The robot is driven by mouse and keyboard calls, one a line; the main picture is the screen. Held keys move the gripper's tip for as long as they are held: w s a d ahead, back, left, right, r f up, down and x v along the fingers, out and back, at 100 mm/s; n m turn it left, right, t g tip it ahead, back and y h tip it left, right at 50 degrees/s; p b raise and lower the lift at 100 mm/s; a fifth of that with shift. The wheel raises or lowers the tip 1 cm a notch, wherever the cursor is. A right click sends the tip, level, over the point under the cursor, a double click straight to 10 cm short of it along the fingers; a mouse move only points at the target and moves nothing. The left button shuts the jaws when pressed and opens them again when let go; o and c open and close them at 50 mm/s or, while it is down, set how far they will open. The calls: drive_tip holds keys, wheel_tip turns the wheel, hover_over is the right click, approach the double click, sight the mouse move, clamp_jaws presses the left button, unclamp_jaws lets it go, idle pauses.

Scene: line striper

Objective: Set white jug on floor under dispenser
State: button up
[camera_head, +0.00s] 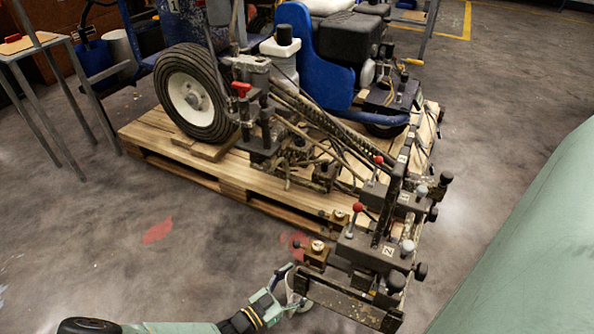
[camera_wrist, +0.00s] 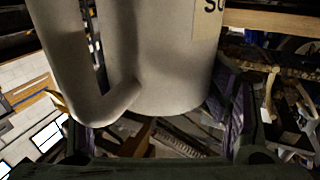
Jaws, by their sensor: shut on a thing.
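The white jug (camera_head: 298,289) is partly hidden behind my gripper in the head view, at the lower middle. In the wrist view the jug (camera_wrist: 165,60) fills the upper middle, with its handle on the left and a label edge at top right. My gripper (camera_head: 283,291) is shut on the jug, with its fingers on either side of it. The dispenser seems to be the dark assembly (camera_head: 385,245) with red and grey knobs, just right of the jug. I cannot tell whether the jug touches the floor or the assembly.
The striper machine with its large wheel (camera_head: 195,92) stands on a wooden pallet (camera_head: 170,148). A metal-legged table (camera_head: 40,50) is at upper left. A green surface (camera_head: 535,240) borders the right. The concrete floor (camera_head: 90,235) is open at left, with red paint marks.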

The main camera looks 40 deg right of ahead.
drive_tip(key=shift+f, duration=0.5)
drive_tip(key=shift+f, duration=0.2)
drive_tip(key=o, duration=1.6)
drive_tip(key=shift+r, duration=0.25)
drive_tip(key=a+p, duration=0.5)
drive_tip(key=a, duration=0.7)
drive_tip(key=shift+f, duration=0.1)
drive_tip(key=shift+p, duration=0.3)
